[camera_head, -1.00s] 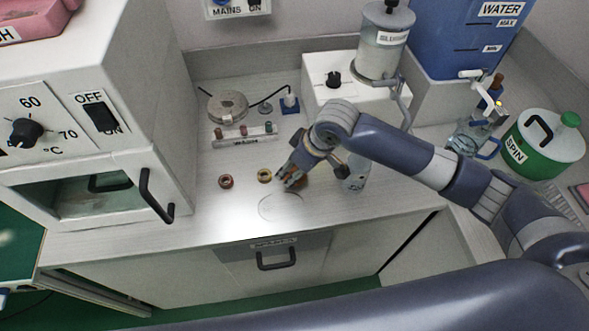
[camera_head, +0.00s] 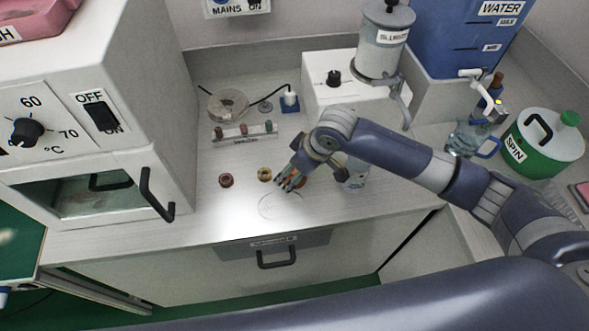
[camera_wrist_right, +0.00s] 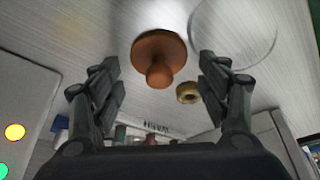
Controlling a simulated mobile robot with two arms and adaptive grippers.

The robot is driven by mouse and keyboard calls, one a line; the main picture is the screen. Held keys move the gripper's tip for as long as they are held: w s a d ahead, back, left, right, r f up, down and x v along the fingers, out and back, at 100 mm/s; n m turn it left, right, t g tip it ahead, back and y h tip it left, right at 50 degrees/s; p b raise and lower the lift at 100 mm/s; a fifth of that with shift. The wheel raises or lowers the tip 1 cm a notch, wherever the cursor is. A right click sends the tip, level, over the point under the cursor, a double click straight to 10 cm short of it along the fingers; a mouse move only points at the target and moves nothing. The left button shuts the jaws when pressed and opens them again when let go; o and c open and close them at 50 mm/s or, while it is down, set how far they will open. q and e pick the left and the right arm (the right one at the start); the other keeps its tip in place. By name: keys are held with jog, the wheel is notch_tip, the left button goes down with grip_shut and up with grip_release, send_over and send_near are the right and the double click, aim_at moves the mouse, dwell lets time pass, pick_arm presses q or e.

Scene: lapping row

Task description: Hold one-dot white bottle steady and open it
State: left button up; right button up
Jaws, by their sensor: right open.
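I cannot make out a bottle with one dot in either view. A small white item (camera_head: 289,98) stands on a blue block at the back, with no dot readable. A pale labelled container (camera_head: 354,174) stands behind my right wrist, partly hidden. My right gripper (camera_head: 289,181) is open low over the counter; in the wrist view its fingers (camera_wrist_right: 160,80) are spread and hold nothing. A brown knobbed piece (camera_wrist_right: 158,55) shows between them in that picture, apart from both; in the head view it is mostly hidden by the gripper. My left gripper is not in view.
A yellow ring (camera_head: 265,174) and a dark red ring (camera_head: 226,180) lie left of the gripper. Behind are a rack (camera_head: 244,133) with several coloured pieces and a round dish (camera_head: 228,105). An oven (camera_head: 100,130) bounds the left. The front counter is clear.

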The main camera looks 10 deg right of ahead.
jog(key=v, duration=1.2)
jog(key=shift+m+t+y, duration=0.5)
jog(key=shift+m+y, duration=0.2)
jog(key=shift+m, duration=0.1)
jog(key=s+a+f, duration=0.1)
jog(key=s+f, duration=0.1)
jog(key=s+a+f, duration=0.1)
jog(key=s+f, duration=0.1)
jog(key=s+a+f, duration=0.2)
jog(key=shift+s+f, duration=0.15)
jog(key=shift+s, duration=0.25)
jog(key=s+d+f+m+h, duration=0.45)
jog(key=s+d+f, duration=0.35)
jog(key=s+d, duration=0.55)
notch_tip(320, 180, down, 27)
jog(key=s+g, duration=0.2)
jog(key=s, duration=0.1)
jog(key=s+d+f+g, duration=0.1)
jog(key=s+d+f, duration=0.1)
jog(key=s+f, duration=1.2)
jog(key=shift+s+d+f, duration=0.4)
jog(key=shift+s, duration=0.35)
